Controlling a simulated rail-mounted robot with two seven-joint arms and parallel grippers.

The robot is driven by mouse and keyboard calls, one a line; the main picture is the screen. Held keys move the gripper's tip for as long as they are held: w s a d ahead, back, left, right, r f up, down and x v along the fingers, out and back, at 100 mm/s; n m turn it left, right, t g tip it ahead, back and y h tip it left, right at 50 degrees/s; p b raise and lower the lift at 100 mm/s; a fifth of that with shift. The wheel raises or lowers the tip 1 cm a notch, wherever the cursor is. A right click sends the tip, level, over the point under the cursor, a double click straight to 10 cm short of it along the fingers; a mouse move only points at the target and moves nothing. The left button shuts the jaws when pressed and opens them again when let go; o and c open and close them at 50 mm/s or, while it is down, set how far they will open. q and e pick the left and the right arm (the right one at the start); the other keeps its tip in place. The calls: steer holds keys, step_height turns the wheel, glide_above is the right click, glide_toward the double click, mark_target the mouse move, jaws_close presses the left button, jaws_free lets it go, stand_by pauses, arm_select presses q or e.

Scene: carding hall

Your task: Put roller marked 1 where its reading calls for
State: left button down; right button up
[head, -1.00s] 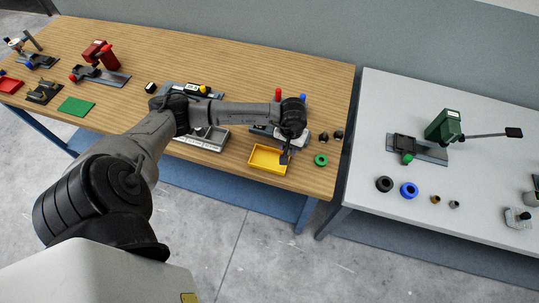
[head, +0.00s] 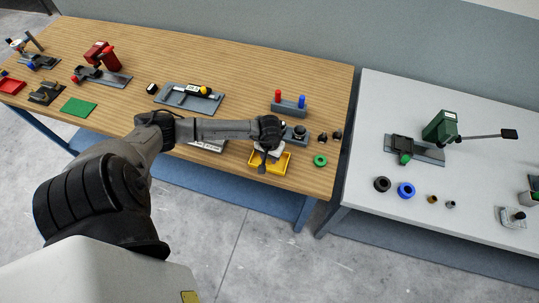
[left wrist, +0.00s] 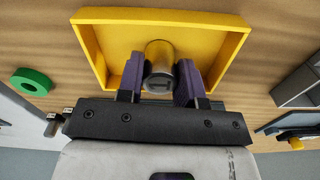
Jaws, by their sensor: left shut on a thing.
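The metal roller (left wrist: 160,58), a short grey cylinder with a dark mark like a 1 on its end, sits between the two purple fingers of my left gripper (left wrist: 160,82) in the left wrist view. The gripper is shut on it. The roller shows over the yellow tray (left wrist: 180,17); I cannot tell whether it touches the tray floor. In the head view my left gripper (head: 263,163) is over the left part of the yellow tray (head: 284,167), and the roller is hidden there. My right gripper is not in view.
A green ring (head: 320,160) lies right of the tray. The white table (head: 400,210) at right holds a green press (head: 441,127) and several rings.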

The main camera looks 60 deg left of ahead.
arm_select(q)
steer(key=shift+f, duration=0.1)
steer(key=shift+f+b, duration=0.1)
steer(key=shift+b, duration=0.2)
steer(key=c, duration=0.8)
jaws_free()
